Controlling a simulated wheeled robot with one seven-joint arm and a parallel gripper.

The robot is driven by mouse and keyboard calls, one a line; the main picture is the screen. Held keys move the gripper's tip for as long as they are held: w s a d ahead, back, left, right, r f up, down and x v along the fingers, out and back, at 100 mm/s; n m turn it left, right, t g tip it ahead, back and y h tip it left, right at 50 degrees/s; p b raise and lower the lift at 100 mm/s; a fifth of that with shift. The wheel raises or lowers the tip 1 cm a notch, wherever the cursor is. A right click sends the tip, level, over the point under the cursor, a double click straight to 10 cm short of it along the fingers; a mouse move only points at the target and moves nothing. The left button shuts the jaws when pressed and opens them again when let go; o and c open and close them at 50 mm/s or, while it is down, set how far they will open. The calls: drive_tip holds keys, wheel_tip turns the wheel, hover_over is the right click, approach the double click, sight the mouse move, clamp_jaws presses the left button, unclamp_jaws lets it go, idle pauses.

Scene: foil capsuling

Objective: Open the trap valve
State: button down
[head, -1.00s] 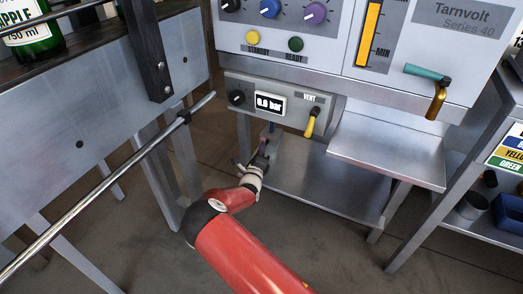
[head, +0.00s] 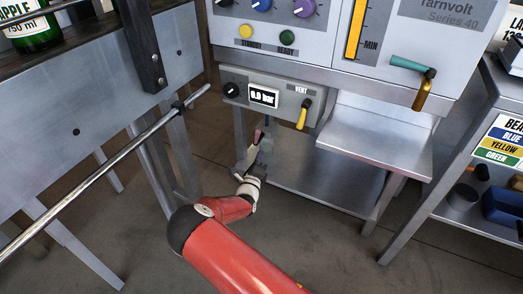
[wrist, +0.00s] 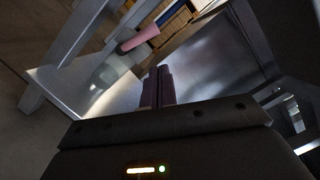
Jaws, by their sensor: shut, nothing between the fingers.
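My gripper (head: 248,160) is low under the machine's front panel, near the lower shelf. In the wrist view its dark fingers (wrist: 158,85) are together with nothing between them. The fingers appear apart from the pink part. In the head view my gripper largely hides this area.
The machine panel has a gauge reading 0.0 bar (head: 264,96) and a yellow VENT lever (head: 303,114) hanging down. A teal-and-brass lever (head: 420,80) is at right. A metal rail (head: 120,165) runs at left. A side shelf (head: 375,148) juts out right of the gauge panel.

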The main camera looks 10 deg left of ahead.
drive_tip(key=s, duration=0.6)
drive_tip(key=shift+a+f, duration=0.2)
drive_tip(key=shift+a, duration=0.15)
